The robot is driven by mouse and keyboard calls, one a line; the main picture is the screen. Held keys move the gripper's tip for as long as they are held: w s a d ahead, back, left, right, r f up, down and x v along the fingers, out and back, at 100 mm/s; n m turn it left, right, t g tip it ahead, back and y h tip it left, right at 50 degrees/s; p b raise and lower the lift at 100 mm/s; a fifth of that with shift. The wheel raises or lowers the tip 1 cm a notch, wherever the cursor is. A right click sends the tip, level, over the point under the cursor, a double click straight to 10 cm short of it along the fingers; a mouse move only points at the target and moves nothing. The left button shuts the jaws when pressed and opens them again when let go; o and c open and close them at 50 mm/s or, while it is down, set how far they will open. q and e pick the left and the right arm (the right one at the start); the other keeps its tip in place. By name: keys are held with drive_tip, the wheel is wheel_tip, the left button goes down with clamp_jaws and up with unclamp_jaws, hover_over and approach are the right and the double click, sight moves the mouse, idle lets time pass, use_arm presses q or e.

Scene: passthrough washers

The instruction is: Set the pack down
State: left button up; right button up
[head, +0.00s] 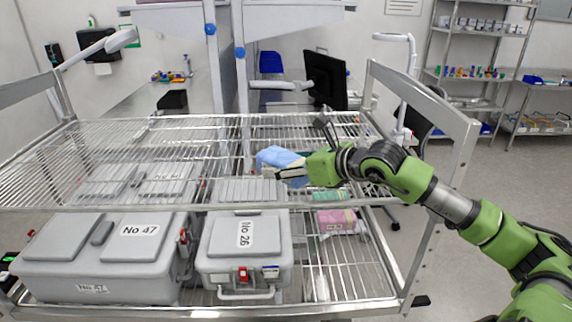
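The gripper hides part of the pack. I cannot tell whether the pack's underside touches the wire shelf. My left gripper is not in view.
Grey boxes No 47 (120,262) and No 26 (245,235) stand on the lower shelf. Pink (336,221) and green (331,195) packs lie right of them. The upper shelf is mostly bare. A rack post (452,165) rises beside my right arm.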

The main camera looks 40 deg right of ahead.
drive_tip(key=shift+r, duration=0.1)
drive_tip(key=shift+s+d+b, duration=0.2)
drive_tip(key=shift+s+b, duration=0.2)
drive_tip(key=shift+s, duration=0.1)
drive_tip(key=shift+b+v, duration=0.5)
drive_tip(key=shift+v, duration=0.3)
drive_tip(key=b+v, duration=0.3)
drive_tip(key=v, duration=0.6)
drive_tip(key=shift+s+r, duration=0.1)
drive_tip(key=shift+r, duration=0.2)
